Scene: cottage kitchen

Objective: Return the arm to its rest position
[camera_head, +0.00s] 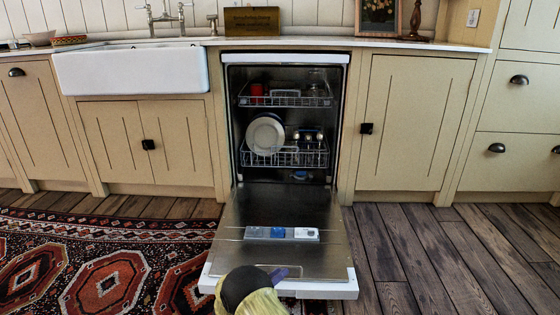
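My arm reaches in from the bottom edge of the head view, showing a pale yellow link and a black rounded part. A small purple-grey piece, apparently part of my gripper (280,273), sticks out to the right of the black part. It is over the front edge of the open dishwasher door (285,210). The fingertips are mostly hidden, so I cannot tell whether the gripper is open or shut, or whether it touches the door.
The dishwasher's upper rack (285,100) holds a red cup (257,93). The lower rack (284,158) holds white plates (265,136) and other items. Cabinets flank it, with a white sink (131,69) at left. A patterned rug (100,262) lies left; wooden floor (450,250) is clear right.

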